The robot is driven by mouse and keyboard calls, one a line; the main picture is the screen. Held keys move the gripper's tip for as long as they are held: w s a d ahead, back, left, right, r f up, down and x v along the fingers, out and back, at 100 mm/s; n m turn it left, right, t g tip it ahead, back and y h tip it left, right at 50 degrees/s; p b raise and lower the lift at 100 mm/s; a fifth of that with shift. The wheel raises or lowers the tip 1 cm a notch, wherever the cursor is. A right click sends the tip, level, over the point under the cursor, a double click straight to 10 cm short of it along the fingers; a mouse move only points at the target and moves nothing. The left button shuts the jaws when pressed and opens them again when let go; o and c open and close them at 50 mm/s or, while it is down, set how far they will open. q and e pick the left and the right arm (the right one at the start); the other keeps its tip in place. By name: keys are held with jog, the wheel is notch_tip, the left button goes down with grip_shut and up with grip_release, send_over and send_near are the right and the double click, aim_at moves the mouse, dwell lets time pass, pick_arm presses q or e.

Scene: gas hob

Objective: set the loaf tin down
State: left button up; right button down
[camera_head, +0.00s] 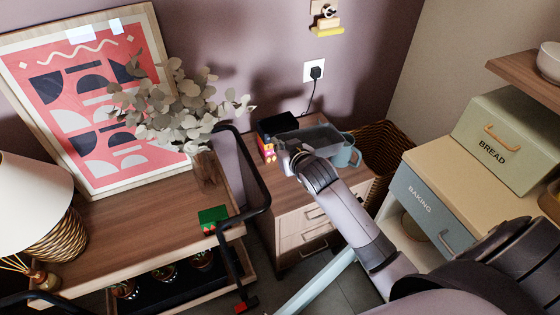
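The grey loaf tin (322,137) is over the top of a small wooden drawer cabinet (266,186), against the back wall. My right arm reaches in from the lower right. My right gripper (288,154) is at the tin's near left rim and appears shut on it. The fingertips are largely hidden by the hand and the tin, and I cannot tell whether the tin's base touches the cabinet top. My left gripper is not in view.
A blue-grey mug (346,155) stands close to the tin's right end. A black appliance (277,124) and a small colourful box (267,150) are at its left. A wicker basket (385,150) stands right of the cabinet. Little free top shows, mainly at the front left.

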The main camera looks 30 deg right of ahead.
notch_tip(320, 180, up, 7)
jog(key=shift+f, duration=0.1)
jog(key=s+a+r, duration=0.3)
jog(key=a+r, duration=0.1)
jog(key=r, duration=0.5)
jog(key=s+a+r, duration=0.4)
jog(key=a+r, duration=0.1)
jog(key=r, duration=0.4)
jog(key=shift+s+a+r+n+y, duration=0.15)
jog(key=shift+s+r+n+y, duration=0.05)
jog(key=shift+s+n+y, duration=0.1)
